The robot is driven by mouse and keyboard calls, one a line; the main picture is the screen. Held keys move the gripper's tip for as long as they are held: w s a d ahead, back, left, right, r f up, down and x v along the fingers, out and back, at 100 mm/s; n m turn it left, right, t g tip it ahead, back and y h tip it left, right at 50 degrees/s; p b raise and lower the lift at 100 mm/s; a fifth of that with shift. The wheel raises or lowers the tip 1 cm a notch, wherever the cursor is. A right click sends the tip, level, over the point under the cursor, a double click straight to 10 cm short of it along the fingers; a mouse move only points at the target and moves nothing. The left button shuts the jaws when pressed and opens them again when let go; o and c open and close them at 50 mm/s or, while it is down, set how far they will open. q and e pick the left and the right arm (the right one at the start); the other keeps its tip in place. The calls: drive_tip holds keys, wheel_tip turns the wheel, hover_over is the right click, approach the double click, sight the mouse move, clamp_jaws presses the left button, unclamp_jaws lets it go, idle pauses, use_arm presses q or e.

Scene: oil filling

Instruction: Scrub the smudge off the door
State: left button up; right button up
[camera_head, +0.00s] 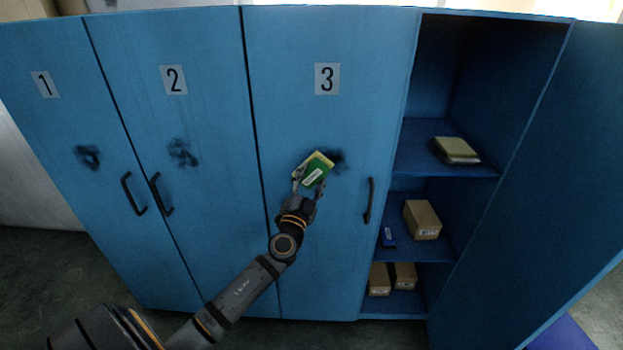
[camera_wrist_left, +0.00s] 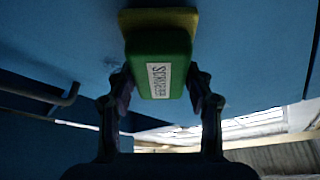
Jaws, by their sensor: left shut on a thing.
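My left gripper (camera_head: 309,187) is shut on a green and yellow scrubber (camera_head: 316,172), held up at door 3 (camera_head: 320,240) of the blue cabinet. A dark smudge (camera_head: 338,161) on door 3 shows just right of the scrubber, which may hide part of it. In the left wrist view the scrubber (camera_wrist_left: 160,68), with a white label, sits between the fingers, its yellow side toward the blue surface. Whether it touches the door is hard to tell. Door 1 has a dark smudge (camera_head: 88,157) and door 2 has another (camera_head: 183,153). My right gripper is not in view.
Dark handles stand out on door 1 (camera_head: 132,194), door 2 (camera_head: 160,195) and door 3 (camera_head: 369,201). The right compartment is open, with a yellowish item (camera_head: 455,150), a blue item (camera_head: 388,237) and several boxes on its shelves. Its open door (camera_head: 530,180) stands at the right.

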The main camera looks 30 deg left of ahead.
use_arm(q)
drive_tip(key=shift+w+a+b, duration=0.3)
drive_tip(key=shift+w+a, duration=0.05)
drive_tip(key=shift+w, duration=0.25)
